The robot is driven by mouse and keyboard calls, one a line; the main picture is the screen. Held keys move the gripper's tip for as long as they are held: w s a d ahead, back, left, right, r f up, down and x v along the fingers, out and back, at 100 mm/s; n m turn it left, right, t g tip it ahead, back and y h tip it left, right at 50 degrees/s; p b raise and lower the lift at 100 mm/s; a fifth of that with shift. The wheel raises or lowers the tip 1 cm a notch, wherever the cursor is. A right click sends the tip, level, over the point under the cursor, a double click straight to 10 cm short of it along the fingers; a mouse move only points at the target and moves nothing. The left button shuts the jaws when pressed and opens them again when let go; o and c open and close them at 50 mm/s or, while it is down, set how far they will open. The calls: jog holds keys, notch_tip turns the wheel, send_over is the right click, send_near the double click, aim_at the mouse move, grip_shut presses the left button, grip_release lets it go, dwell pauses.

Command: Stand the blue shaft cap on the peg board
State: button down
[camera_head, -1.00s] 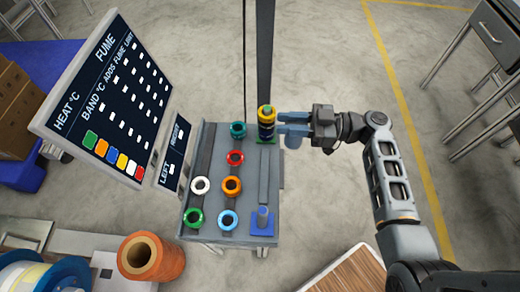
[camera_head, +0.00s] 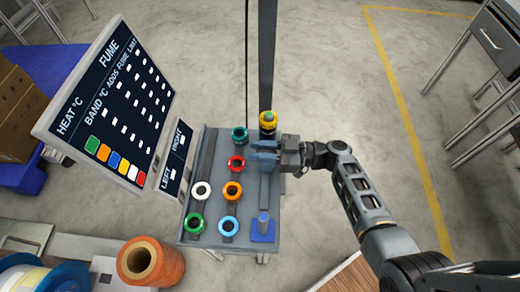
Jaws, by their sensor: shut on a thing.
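I cannot tell whether the cap touches the board. A blue upright piece (camera_head: 263,222) stands on a blue square base (camera_head: 263,237) at the board's near right corner.
Several coloured rings sit on the board, among them a red one (camera_head: 236,163), a white one (camera_head: 201,191) and an orange one (camera_head: 233,190). A dark sign panel (camera_head: 115,105) leans at left. An orange reel (camera_head: 150,261) is at lower left.

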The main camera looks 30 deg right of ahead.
jog(key=shift+f, duration=0.1)
jog(key=c, duration=0.9)
grip_release()
